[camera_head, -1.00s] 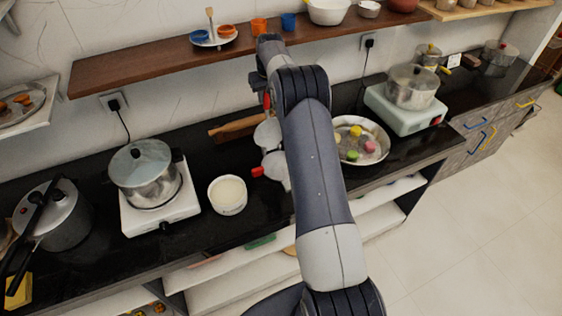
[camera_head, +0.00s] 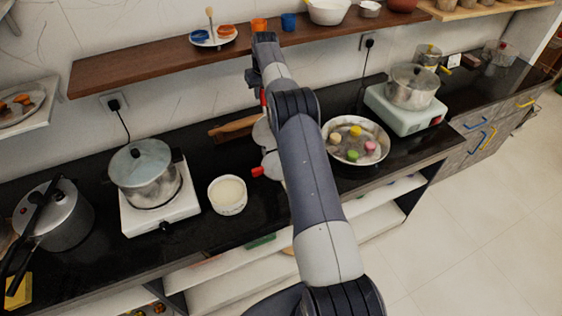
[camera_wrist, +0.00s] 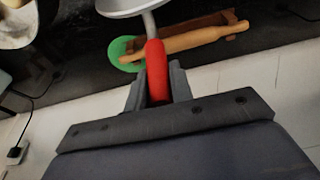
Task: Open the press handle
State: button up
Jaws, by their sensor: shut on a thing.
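The press shows partly in the head view, behind my arm. Its pale round part (camera_head: 263,134) stands above the counter, and a red handle end (camera_head: 257,171) sticks out low on its left. In the wrist view, a red handle (camera_wrist: 156,60) on a metal stem leads up to a grey disc (camera_wrist: 135,4), cut off by the top edge. My gripper (camera_wrist: 158,84) is shut on this red handle, with one finger on each side. In the head view my arm hides most of the press, so how far it is open cannot be told.
A rolling pin (camera_head: 236,127) lies behind the press. A white bowl (camera_head: 228,194) stands left of it, and a pan with coloured balls (camera_head: 374,131) stands to the right. A lidded pot (camera_head: 144,173) sits on a stove. The wooden shelf (camera_head: 150,67) runs above.

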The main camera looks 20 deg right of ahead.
jog(key=shift+w, duration=0.1)
dwell(0.3)
jog(key=shift+w+f, duration=0.2)
jog(key=shift+w, duration=0.1)
jog(key=o, duration=0.9)
jog(key=shift+r, duration=0.1)
jog(key=shift+v, duration=3.95)
jog(key=shift+s, duration=0.1)
